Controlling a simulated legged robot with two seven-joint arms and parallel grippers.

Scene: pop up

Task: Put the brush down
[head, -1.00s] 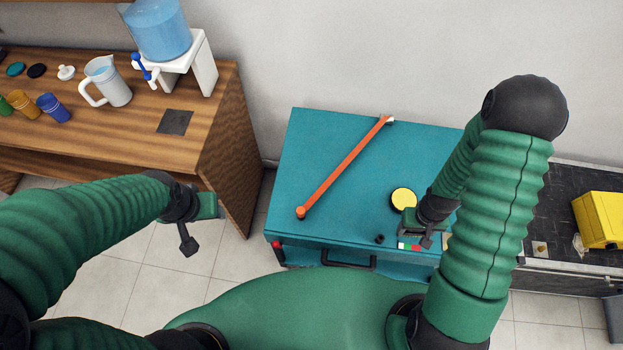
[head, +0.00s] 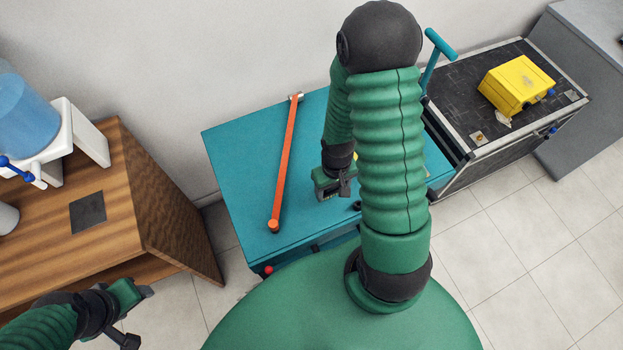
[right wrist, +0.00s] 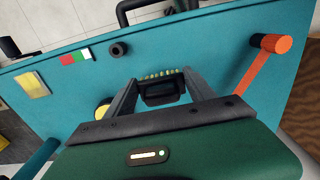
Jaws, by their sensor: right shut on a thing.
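A brush (right wrist: 163,92) with a black body and a row of yellowish bristles sits between the fingers of my right gripper (right wrist: 160,82). The right gripper is shut on it. In the head view the right gripper (head: 336,190) is over the teal cabinet top (head: 235,150), partly behind my arm, and the brush is not clear there. I cannot tell whether the brush touches the top. My left gripper (head: 136,298) is low at the left, away from the cabinet, and its finger opening is not clear.
A long orange bar tool (head: 285,160) lies left of the right gripper. A yellow round thing (right wrist: 102,112) is partly hidden beside a finger. A black case (head: 455,85) carrying a yellow box (head: 515,84) stands right. A wooden counter (head: 150,200) with a water dispenser (head: 75,135) stands left.

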